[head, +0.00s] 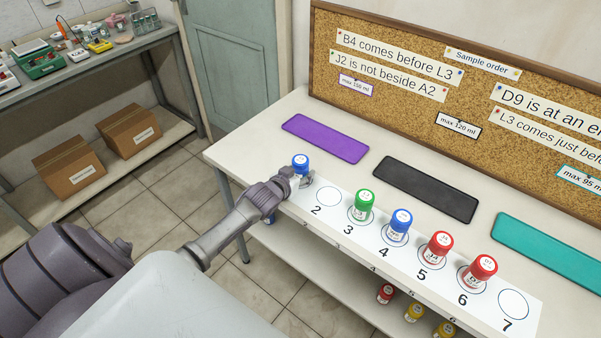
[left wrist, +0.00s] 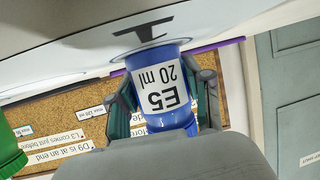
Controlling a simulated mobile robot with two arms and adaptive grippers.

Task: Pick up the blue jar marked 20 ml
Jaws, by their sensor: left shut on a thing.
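The blue jar marked E5 20 ml (left wrist: 163,90) is between the fingers of my left gripper (left wrist: 165,112) in the left wrist view, its label facing the camera. In the head view the blue jar's lid (head: 300,160) shows at the left end of the white numbered strip (head: 335,222), and my left gripper (head: 300,180) is shut around its body. The jar is at place 1; I cannot tell whether its base touches the strip. Another blue jar (head: 400,226) stands at place 4. My right gripper is not in view.
A green jar (head: 363,206) stands at place 3, red jars at 5 (head: 438,248) and 6 (head: 478,272). Places 2 and 7 are empty. Purple (head: 325,138), black (head: 425,188) and teal (head: 550,252) mats lie behind, bare. A corkboard (head: 400,95) stands at the back.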

